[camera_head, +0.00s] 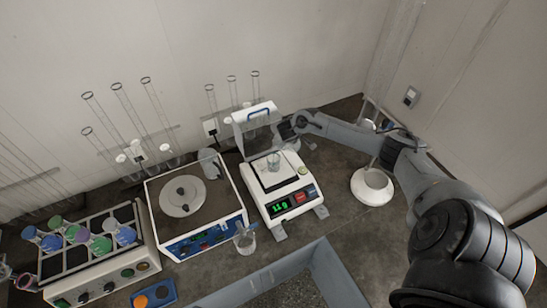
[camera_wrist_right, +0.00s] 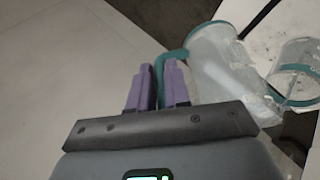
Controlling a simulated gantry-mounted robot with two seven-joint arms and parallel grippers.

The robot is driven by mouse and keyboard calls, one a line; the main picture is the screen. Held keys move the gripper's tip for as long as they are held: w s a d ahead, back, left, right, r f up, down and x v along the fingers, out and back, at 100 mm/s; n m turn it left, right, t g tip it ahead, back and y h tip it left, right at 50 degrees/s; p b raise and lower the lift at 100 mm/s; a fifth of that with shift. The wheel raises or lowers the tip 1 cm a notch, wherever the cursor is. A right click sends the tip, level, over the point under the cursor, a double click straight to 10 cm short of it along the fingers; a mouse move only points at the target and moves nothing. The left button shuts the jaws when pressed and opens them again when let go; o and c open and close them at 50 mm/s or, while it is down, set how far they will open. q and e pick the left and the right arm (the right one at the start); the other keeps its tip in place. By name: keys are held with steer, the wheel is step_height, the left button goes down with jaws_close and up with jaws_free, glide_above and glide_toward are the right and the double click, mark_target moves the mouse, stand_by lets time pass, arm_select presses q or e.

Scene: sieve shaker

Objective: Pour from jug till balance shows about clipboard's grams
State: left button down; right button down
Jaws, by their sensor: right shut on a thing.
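The balance (camera_head: 283,207) stands mid-table. Its small green display (camera_head: 281,206) seems to read about 1.9, but the digits are hard to be sure of. A clear beaker (camera_head: 273,163) stands on its pan; a clear vessel with a teal band, probably this beaker, shows in the right wrist view (camera_wrist_right: 297,70). My right gripper (camera_wrist_right: 172,70), with purple fingers, is shut on the teal handle of the clear jug (camera_wrist_right: 222,62), which looks tilted beside that vessel. In the head view this gripper (camera_head: 288,129) is behind the balance pan. No clipboard or left gripper is visible.
A white device with a round plate (camera_head: 182,195) stands left of the balance, with a rack of coloured-cap flasks (camera_head: 88,240) beyond it. A small beaker (camera_head: 245,240) stands between device and balance. A white round container (camera_head: 372,186) is to the right; a grey tray (camera_head: 330,268) is in front.

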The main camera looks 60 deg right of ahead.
stand_by(0.4)
steer(key=shift+b, duration=0.35)
stand_by(0.3)
steer(key=shift+w+a+r+h, duration=0.1)
steer(key=shift+h, duration=0.2)
